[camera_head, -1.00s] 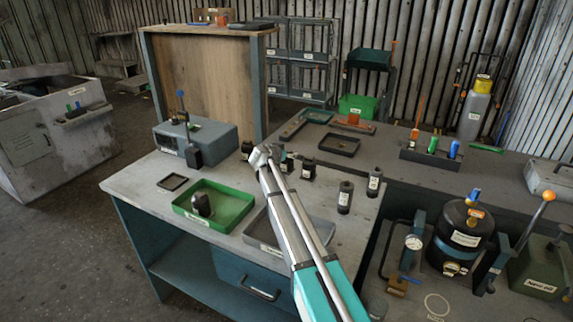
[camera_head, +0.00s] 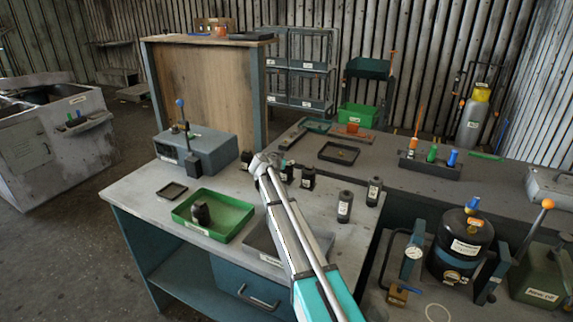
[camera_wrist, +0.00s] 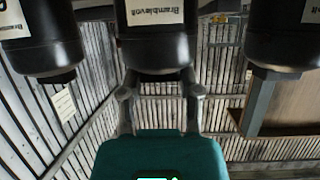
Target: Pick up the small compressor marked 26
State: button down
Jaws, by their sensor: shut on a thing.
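Several small black cylindrical compressors with pale labels are in view. In the wrist view my gripper (camera_wrist: 160,84) has its two fingers closed at the sides of the middle compressor (camera_wrist: 154,48), whose label reads "Bramblevolt". No number can be read on its visible part. One compressor is at its left (camera_wrist: 40,45) and another at its right (camera_wrist: 284,38), both apart from the fingers. In the head view the end of my arm (camera_head: 264,163) is over the light bench, beside a compressor (camera_head: 287,172). My fingertips are hidden there.
More compressors stand at the right (camera_head: 345,205) and (camera_head: 374,191). A green tray (camera_head: 238,224) holds a dark part (camera_head: 201,212). A grey tray lies partly under my arm. A grey box with a blue-topped lever (camera_head: 215,150) stands behind. The bench front left is clear.

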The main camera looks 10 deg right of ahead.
jog(key=shift+s, duration=0.1)
notch_tip(320, 180, up, 2)
jog(key=shift+r+p, duration=0.15)
jog(key=shift+p, duration=1.1)
jog(key=s+r+p, duration=1)
jog(key=s, duration=0.3)
jog(key=shift+s+a+r, duration=0.2)
jog(key=shift+s+a, duration=0.1)
jog(key=shift+s, duration=0.05)
